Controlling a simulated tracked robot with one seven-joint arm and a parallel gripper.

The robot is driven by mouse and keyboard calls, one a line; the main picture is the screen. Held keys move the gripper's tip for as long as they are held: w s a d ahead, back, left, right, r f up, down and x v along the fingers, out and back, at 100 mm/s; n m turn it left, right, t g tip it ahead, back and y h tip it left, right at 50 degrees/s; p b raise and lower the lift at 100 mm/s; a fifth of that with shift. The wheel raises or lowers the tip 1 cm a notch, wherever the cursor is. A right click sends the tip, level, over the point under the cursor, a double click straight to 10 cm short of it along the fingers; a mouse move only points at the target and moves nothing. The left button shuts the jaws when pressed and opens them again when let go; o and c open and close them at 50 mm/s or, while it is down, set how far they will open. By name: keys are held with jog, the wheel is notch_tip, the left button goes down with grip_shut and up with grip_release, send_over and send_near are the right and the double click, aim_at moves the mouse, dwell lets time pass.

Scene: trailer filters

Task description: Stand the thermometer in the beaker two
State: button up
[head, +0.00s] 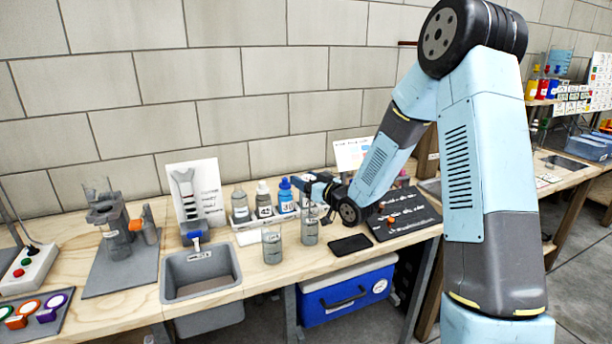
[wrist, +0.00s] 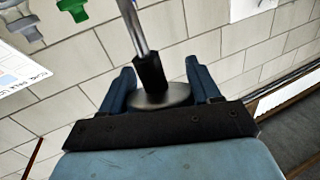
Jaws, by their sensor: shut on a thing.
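My gripper (head: 303,184) is over the bench beside the bottles, above the right beaker. In the wrist view my gripper (wrist: 160,84) is shut on the thermometer (wrist: 160,97), which has a round grey dial head, a black collar and a thin metal stem. The stem points away from the gripper toward the top of the wrist view. In the head view I cannot make out the thermometer clearly. Two clear glass beakers stand upright near the bench's front edge, a left beaker (head: 271,246) and a right beaker (head: 310,231). I cannot read which is number two.
Labelled bottles (head: 263,200) stand behind the beakers. A grey sink (head: 200,274) is to the left, a black phone-like slab (head: 350,245) and a dark tray (head: 402,216) to the right. A stand (head: 118,240) is further left. A blue cooler (head: 345,298) sits below the bench.

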jog(key=shift+f, duration=2.35)
jog(key=o, duration=1.1)
jog(key=shift+o, duration=0.2)
